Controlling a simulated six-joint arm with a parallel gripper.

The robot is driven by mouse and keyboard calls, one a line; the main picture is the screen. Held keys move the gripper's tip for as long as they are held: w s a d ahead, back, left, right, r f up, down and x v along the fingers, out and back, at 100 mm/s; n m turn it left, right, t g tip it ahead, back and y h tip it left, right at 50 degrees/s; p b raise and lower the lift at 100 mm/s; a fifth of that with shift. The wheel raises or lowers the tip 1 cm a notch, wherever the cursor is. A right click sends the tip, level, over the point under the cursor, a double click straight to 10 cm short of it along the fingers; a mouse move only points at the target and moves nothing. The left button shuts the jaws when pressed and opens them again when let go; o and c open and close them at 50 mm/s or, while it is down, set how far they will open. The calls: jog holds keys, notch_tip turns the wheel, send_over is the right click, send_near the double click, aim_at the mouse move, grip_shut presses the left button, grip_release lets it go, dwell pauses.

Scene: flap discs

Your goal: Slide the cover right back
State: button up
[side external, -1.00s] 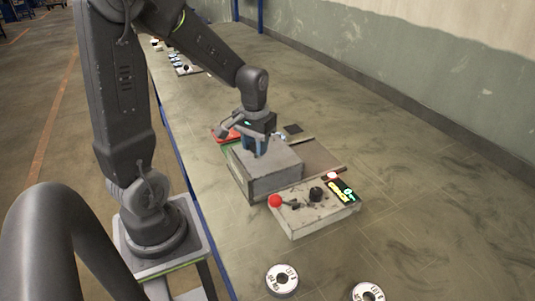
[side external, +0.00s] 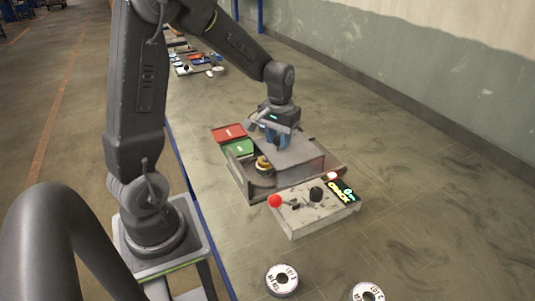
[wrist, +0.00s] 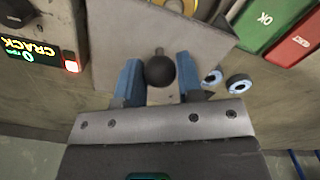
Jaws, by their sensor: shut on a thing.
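The grey cover (side external: 302,160) sits over the right part of a low open box (side external: 246,184); its left part is uncovered. A yellow and dark round thing (side external: 264,164) shows in the uncovered part, and a bit of yellow shows at the top of the wrist view (wrist: 188,8). My gripper (side external: 277,145) is above the cover. In the wrist view its blue fingers (wrist: 160,78) are shut on the cover's round black knob (wrist: 160,71). The cover's plate also shows in the wrist view (wrist: 112,45).
Two labelled discs (side external: 282,273) lie at the front. The right table is clear.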

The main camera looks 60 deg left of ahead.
aim_at(301, 143)
jog(key=shift+w, duration=3.75)
jog(key=o, duration=0.7)
jog(key=shift+s, duration=0.1)
notch_tip(301, 143, up, 8)
jog(key=shift+r, duration=0.1)
jog(key=s+d+r+m+t, duration=0.3)
jog(key=s+d+r, duration=0.3)
jog(key=s+d, duration=0.45)
jog(key=s+d+m+t, duration=0.1)
jog(key=s, duration=0.2)
jog(key=s+d+m, duration=0.1)
jog(key=s+d, duration=0.1)
jog(key=s, duration=0.2)
jog(key=s+d+f+m+t, duration=0.1)
jog(key=s, duration=0.3)
jog(key=shift+s+d+t, duration=0.2)
jog(key=shift+t, duration=0.1)
